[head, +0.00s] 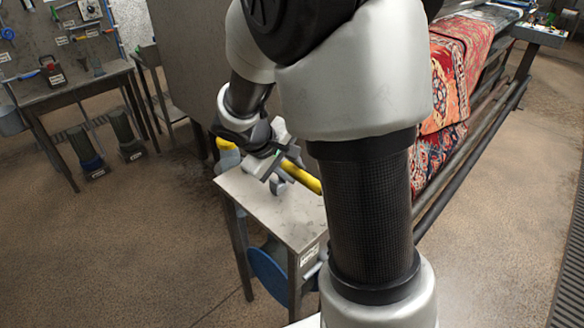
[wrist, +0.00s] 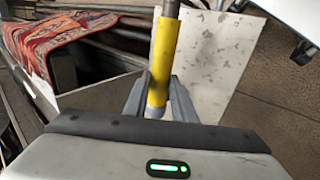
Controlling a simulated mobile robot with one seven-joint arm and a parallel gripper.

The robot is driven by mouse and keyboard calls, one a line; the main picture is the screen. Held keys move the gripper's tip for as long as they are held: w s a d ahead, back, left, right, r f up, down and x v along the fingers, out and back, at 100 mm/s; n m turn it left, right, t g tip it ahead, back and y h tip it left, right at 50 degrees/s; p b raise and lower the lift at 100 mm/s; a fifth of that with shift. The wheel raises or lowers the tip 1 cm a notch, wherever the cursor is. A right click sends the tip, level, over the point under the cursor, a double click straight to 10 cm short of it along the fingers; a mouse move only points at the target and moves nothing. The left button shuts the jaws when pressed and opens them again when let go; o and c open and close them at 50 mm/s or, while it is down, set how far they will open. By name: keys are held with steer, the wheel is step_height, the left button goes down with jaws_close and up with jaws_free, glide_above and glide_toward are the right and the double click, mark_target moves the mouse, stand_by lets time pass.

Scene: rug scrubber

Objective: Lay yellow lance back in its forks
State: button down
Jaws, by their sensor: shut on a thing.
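The yellow lance (head: 302,177) is held in my gripper (head: 274,163) above a small metal stand (head: 245,196). In the wrist view the lance (wrist: 162,55) runs between the two grey fingers of my gripper (wrist: 157,98), which are shut on it. Its yellow sleeve ends in a grey part near the fingers, and a bare metal rod extends at the top. A small grey bracket (head: 277,187), perhaps one of the forks, shows just below the lance. I cannot tell whether they touch. My arm hides part of the lance and stand.
A patterned red rug (head: 463,55) hangs over a long railed frame on the right. A blue disc (head: 268,275) is under the stand. A workbench (head: 75,88) with tools stands at the left. Open floor (head: 120,230) lies left of the stand.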

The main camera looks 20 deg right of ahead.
steer(key=shift+f+b, duration=2.9)
steer(key=shift+f, duration=0.4)
steer(key=c, duration=1.4)
jaws_free()
steer(key=p+v, duration=0.4)
steer(key=v, duration=1.3)
steer(key=shift+s+r, duration=0.15)
